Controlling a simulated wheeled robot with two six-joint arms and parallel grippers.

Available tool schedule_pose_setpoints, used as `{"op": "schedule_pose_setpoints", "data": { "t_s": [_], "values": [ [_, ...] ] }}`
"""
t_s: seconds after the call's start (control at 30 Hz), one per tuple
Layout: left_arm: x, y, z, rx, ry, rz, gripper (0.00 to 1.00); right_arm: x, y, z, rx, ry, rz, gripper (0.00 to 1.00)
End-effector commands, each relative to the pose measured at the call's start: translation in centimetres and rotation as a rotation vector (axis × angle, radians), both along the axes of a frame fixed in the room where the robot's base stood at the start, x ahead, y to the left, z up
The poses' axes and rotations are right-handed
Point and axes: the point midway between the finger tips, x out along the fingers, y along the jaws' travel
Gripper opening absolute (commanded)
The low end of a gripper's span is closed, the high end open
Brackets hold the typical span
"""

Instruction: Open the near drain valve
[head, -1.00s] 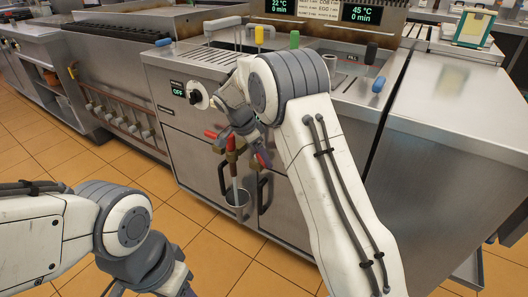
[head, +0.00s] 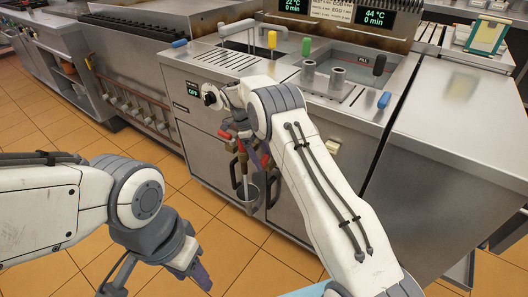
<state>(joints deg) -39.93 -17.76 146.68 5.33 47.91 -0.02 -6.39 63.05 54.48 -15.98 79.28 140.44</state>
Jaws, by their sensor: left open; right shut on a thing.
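The drain valves hang on the front of the steel fryer cabinet, small and partly covered by my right arm. One red lever (head: 225,135) points left, by a brass valve body (head: 231,147). Another red lever (head: 264,160) shows to the right of the pipes, by my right gripper (head: 262,155). My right gripper is shut, apparently on this lever; its fingers are mostly hidden. My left gripper (head: 203,277) is open and empty, low over the floor, well apart from the valves.
A black knob (head: 210,97) and an OFF display (head: 193,92) are above the valves. Black door handles (head: 233,172) stand out beside them. Yellow, green and blue basket handles line the fryer top (head: 350,97). Tiled floor (head: 150,180) is open in front.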

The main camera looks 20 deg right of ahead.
Motion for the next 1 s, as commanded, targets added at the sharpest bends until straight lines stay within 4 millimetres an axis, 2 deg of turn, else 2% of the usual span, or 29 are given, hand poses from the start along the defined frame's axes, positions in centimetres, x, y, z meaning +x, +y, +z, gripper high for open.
{"op": "schedule_pose_setpoints", "data": {
  "t_s": [0.2, 0.73, 0.77, 0.8, 1.0],
  "values": [
    [0.0, 0.01, 0.9, 0.0, 0.0, 0.0, 0.5, 0.23, 0.21, 0.17, 0.001, 0.0, -0.069, 0.26],
    [0.0, 0.0, 1.01, 0.0, 0.0, 0.0, 0.5, 0.3, 0.26, 0.07, 0.001, -0.001, -0.094, 0.26],
    [0.0, 0.0, 1.01, 0.0, 0.0, 0.0, 0.5, 0.3, 0.25, 0.07, 0.001, -0.002, -0.094, 0.85],
    [0.0, 0.0, 1.01, 0.0, 0.0, 0.0, 0.5, 0.3, 0.25, 0.07, 0.001, -0.002, -0.094, 1.0],
    [0.0, 0.0, 1.01, 0.0, 0.0, 0.0, 0.5, 0.29, 0.23, 0.04, 0.0, -0.001, -0.093, 1.0]
  ]
}}
